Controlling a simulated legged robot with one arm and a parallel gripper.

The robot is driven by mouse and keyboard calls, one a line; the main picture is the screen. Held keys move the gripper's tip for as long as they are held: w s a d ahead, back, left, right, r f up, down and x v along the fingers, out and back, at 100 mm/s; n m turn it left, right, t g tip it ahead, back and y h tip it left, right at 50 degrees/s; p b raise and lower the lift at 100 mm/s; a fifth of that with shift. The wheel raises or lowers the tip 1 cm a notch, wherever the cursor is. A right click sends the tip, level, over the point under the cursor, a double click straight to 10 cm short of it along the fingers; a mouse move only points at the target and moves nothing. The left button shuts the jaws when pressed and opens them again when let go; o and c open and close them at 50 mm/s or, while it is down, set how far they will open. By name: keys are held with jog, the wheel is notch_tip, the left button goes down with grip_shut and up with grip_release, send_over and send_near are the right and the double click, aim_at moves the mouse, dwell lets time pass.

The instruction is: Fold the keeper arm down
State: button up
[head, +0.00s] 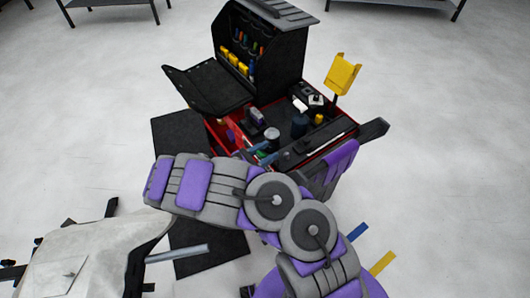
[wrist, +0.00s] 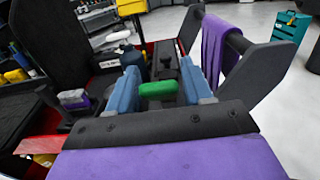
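My gripper (wrist: 160,72) shows in the wrist view as two blue fingers set apart, pointing into the cart. In the head view my gripper (head: 264,153) is low over the cart's near side. A green grip-like piece (wrist: 158,89) sits between the fingers and nearly spans the gap. I cannot tell whether both fingers press on it. A dark bar or block (wrist: 165,58) lies just beyond it. No part is clearly identifiable as the keeper arm; the green piece may belong to it. Its lower part is hidden by my gripper.
The red and black tool cart (head: 222,132) has a raised tool panel (head: 262,40) and a side shelf (head: 208,86). A yellow upright holder (head: 343,75) stands at its right back. A purple cloth (wrist: 216,45) hangs on the right rail. The floor to the right (head: 450,150) is clear.

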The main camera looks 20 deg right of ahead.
grip_shut()
jog(key=shift+r, duration=0.15)
dwell(0.4)
